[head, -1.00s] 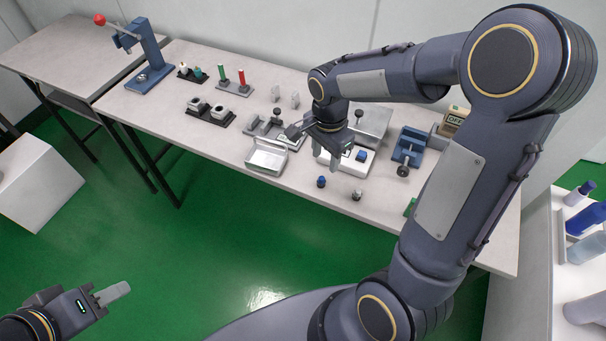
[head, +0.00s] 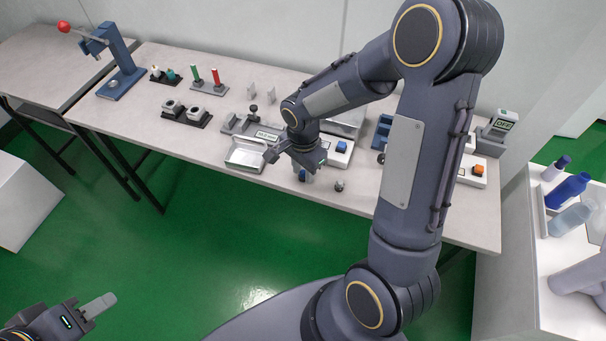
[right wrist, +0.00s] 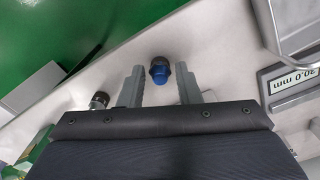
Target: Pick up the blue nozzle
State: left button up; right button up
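The blue nozzle (head: 302,175) stands on the table near its front edge, partly hidden behind my right gripper in the head view. In the right wrist view the blue nozzle (right wrist: 160,70) lies midway between the two fingers, around the level of their tips. My right gripper (right wrist: 160,84) is open, with a visible gap on each side of the nozzle. In the head view my right gripper (head: 294,168) hangs just over the nozzle. My left gripper (head: 98,307) is away from the table at the lower left; its finger gap cannot be made out.
A grey and black nozzle (head: 339,186) stands to the right; it also shows in the right wrist view (right wrist: 99,100). An open silver case (head: 246,156) lies to the left. A device with a blue button (head: 342,147) is behind. The table's front edge is close.

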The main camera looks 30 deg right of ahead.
grip_shut()
jog(key=shift+r, duration=0.1)
